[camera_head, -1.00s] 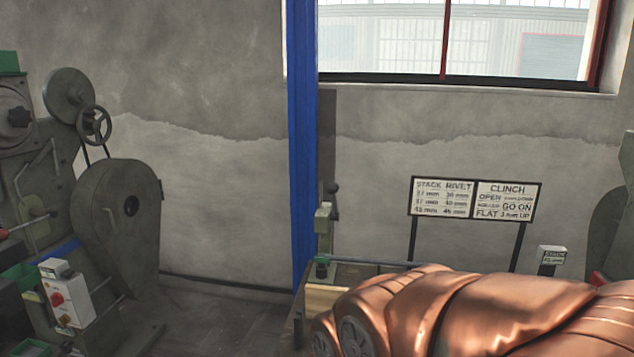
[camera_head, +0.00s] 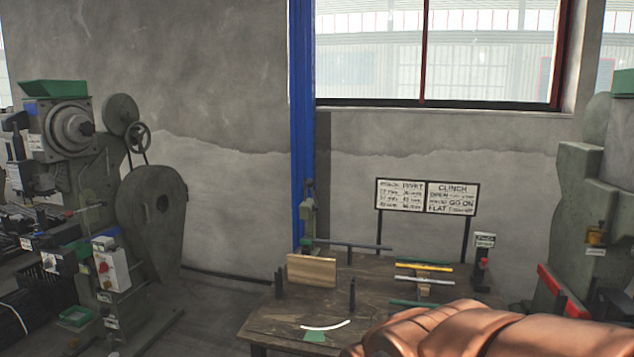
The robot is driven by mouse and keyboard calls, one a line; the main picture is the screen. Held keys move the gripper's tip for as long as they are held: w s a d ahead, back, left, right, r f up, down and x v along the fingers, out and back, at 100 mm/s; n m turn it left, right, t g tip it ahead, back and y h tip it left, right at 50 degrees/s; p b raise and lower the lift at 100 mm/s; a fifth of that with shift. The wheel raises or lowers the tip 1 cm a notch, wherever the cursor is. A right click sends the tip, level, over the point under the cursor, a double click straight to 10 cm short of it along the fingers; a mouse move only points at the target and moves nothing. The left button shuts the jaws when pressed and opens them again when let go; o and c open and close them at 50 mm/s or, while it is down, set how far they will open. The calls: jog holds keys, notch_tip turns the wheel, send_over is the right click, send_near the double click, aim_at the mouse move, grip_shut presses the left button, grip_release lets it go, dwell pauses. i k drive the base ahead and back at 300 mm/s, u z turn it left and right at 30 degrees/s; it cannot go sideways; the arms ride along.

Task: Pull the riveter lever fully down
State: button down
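I cannot tell for sure which part is the riveter lever. A small upright grey-green tool (camera_head: 307,212) with a dark knob near its top stands at the back left of the wooden bench (camera_head: 262,318). A large grey-green press (camera_head: 70,150) stands at the left, with a thin red-tipped handle (camera_head: 82,210) on its side. Another large press (camera_head: 590,205) is cut off by the right edge. My copper-coloured arm covers the bench's front right. My gripper is not in view.
The bench holds a wooden block (camera_head: 312,270), a yellow bar (camera_head: 424,267), a green bar (camera_head: 420,304) and a small black post with a label (camera_head: 482,262). A sign (camera_head: 427,196) stands behind. Bare floor lies between the left press and the bench.

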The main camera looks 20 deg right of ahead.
aim_at(310, 184)
jog(key=u, duration=0.25)
jog(key=i, duration=0.35)
jog(key=u, duration=0.8)
jog(key=i, duration=2.65)
jog(key=z, duration=1.55)
jog(key=i, duration=0.65)
jog(key=z, duration=0.7)
